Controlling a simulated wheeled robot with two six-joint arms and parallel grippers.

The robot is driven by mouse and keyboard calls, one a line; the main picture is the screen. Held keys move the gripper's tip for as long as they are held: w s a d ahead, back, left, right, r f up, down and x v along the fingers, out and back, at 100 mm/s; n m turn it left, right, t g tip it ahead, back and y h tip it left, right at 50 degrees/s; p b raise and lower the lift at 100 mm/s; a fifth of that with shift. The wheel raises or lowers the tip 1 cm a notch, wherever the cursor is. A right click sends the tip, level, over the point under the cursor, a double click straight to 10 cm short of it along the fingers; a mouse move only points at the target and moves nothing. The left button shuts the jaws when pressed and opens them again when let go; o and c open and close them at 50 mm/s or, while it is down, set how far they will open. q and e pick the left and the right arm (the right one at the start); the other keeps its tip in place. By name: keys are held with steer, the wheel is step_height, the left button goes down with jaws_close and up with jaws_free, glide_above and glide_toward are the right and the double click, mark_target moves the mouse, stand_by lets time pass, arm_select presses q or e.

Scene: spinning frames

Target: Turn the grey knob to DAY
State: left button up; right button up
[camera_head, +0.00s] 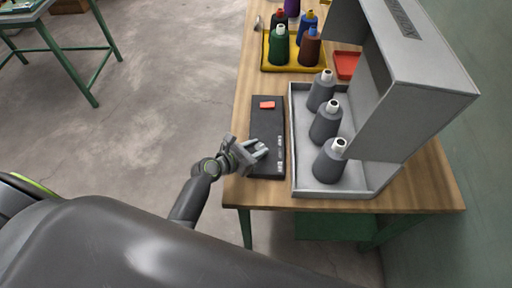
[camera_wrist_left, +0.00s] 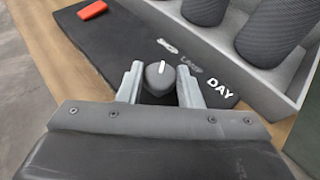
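The grey knob (camera_wrist_left: 159,78) sits on the black panel (camera_head: 266,122), at the panel's near end. Its white pointer mark points up in the left wrist view, towards the first, blurred label and away from the word DAY (camera_wrist_left: 219,86). My left gripper (camera_head: 260,150) reaches over the panel. In the left wrist view my left gripper (camera_wrist_left: 160,84) is open, with one finger on each side of the knob and narrow gaps beside it. In the head view the gripper hides the knob. My right gripper is not in view.
A red block or button (camera_head: 267,105) is on the panel's far end. Right of it, a grey machine (camera_head: 415,90) has a tray with grey bobbins (camera_head: 325,122). A yellow tray (camera_head: 268,67) of coloured bobbins stands farther back on the wooden table (camera_head: 420,190).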

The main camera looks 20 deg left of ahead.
arm_select(q)
steer(key=c, duration=0.4)
steer(key=shift+h, duration=0.3)
steer(key=m+g+h, duration=0.1)
steer(key=m+h+b, duration=0.1)
steer(key=shift+w+a+f+m+g, duration=0.1)
steer(key=shift+w+a+m+g, duration=0.1)
steer(key=shift+m+g, duration=0.2)
steer(key=m+g+h, duration=0.1)
steer(key=m+g+h+b, duration=0.1)
steer(key=m+g, duration=0.1)
steer(key=shift+w+a+h+b, duration=0.15)
steer(key=shift+h+b, duration=0.15)
steer(key=m+g, duration=0.1)
steer(key=m+g+h+b, duration=0.1)
steer(key=m+g, duration=0.1)
steer(key=m+g+b, duration=0.1)
steer(key=g, duration=0.1)
steer(key=shift+w+m+h, duration=0.25)
steer(key=shift+m+h, duration=0.15)
steer(key=shift+w+m+g+b, duration=0.15)
steer(key=shift+m+g+b, duration=0.7)
steer(key=shift+m+g, duration=0.9)
steer(key=shift+g, duration=0.45)
steer(key=o, duration=1)
steer(key=shift+c, duration=0.2)
